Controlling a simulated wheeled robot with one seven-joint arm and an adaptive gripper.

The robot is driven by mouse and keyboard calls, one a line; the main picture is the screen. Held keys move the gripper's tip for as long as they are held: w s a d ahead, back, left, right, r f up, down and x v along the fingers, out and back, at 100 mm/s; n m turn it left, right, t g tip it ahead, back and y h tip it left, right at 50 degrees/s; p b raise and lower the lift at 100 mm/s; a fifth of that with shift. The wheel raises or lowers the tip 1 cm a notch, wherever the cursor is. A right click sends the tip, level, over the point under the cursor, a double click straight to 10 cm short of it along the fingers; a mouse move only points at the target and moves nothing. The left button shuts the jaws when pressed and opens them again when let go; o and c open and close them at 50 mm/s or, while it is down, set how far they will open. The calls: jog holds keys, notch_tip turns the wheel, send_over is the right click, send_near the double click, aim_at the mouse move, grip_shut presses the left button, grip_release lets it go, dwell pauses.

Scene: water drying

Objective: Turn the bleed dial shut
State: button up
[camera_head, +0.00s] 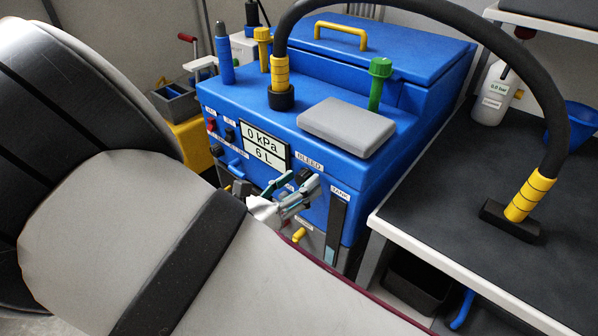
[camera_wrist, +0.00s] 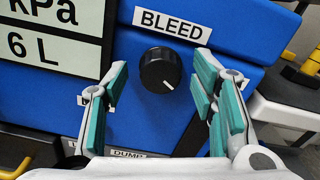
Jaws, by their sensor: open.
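The bleed dial (camera_wrist: 160,69) is a round black knob with a white pointer line, on the blue front panel under the BLEED label (camera_wrist: 171,24). Its pointer slants down to the right in the wrist view. My gripper (camera_wrist: 160,85) is open, with one teal-padded finger left of the dial and one right of it, apart from it. In the head view my gripper (camera_head: 297,188) is at the panel just below the BLEED label, and the dial is mostly hidden there behind the fingers.
The display (camera_head: 266,147) left of the dial reads 0 kPa and 6 L. A grey pad (camera_head: 346,126) lies on the blue machine's top. A black hose (camera_head: 450,22) arches to the dark bench (camera_head: 480,165) at right. A DUMP label (camera_wrist: 128,154) shows below the dial.

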jog(key=shift+w+d, duration=0.15)
jog(key=shift+c, duration=0.4)
jog(key=c, duration=1.1)
jog(key=shift+o, duration=0.2)
jog(key=shift+r+n+p, duration=0.1)
jog(key=shift+n+p, duration=0.2)
jog(key=shift+p, duration=0.25)
